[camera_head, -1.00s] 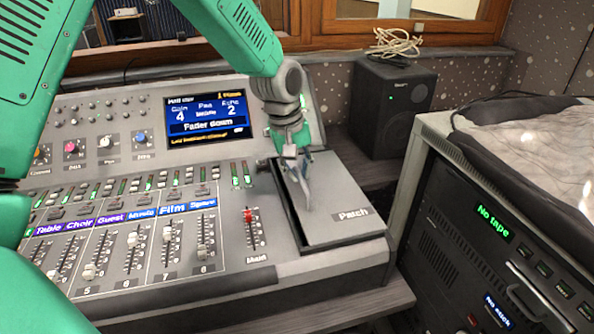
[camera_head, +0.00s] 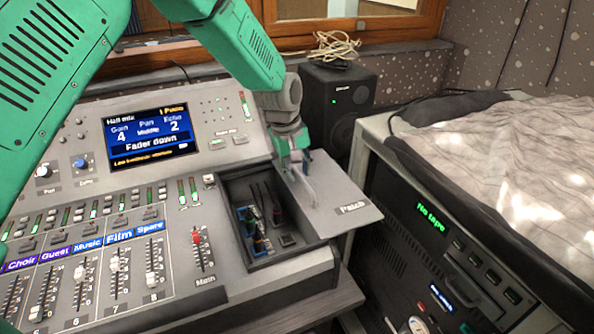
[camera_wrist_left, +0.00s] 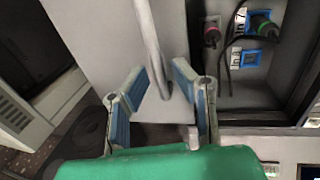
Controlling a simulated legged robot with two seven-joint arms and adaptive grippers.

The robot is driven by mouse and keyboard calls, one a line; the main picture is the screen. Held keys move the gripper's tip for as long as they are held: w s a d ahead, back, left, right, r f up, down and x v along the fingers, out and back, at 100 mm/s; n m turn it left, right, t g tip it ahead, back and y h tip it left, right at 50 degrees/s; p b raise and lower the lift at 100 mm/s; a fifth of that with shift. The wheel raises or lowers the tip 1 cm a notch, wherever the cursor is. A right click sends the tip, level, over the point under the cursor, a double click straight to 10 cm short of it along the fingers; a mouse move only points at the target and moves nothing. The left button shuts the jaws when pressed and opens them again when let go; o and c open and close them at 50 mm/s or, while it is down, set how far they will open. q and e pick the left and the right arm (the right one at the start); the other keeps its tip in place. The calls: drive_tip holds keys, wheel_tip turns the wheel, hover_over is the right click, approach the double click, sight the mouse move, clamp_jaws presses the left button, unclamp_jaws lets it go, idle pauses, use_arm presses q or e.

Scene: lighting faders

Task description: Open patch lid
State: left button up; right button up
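The grey patch lid (camera_head: 335,215), labelled "Patch", sits shifted to the right, overhanging the mixing desk's right side. The patch compartment (camera_head: 262,215) to its left is uncovered and shows plugs and dark cables. A pale bar handle (camera_head: 306,186) stands on the lid. My left gripper (camera_head: 298,165) is at the handle. In the left wrist view, the fingers (camera_wrist_left: 160,88) stand apart with the handle (camera_wrist_left: 150,40) between them, with gaps visible. The plugs (camera_wrist_left: 262,27) show at upper right there. My right gripper is in neither view.
The mixing desk (camera_head: 215,275) has faders and a lit screen (camera_head: 150,132) left of the compartment. A black speaker (camera_head: 338,105) stands behind the lid. A rack unit (camera_head: 400,265) with a cloth on top (camera_head: 520,165) stands to the right, close to the lid.

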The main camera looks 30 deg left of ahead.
use_arm(q)
drive_tip(key=shift+w+d, duration=0.15)
drive_tip(key=shift+d, duration=0.5)
drive_tip(key=shift+d+r, duration=0.1)
drive_tip(key=shift+r, duration=0.35)
drive_tip(key=v, duration=1.1)
drive_tip(key=shift+d, duration=0.15)
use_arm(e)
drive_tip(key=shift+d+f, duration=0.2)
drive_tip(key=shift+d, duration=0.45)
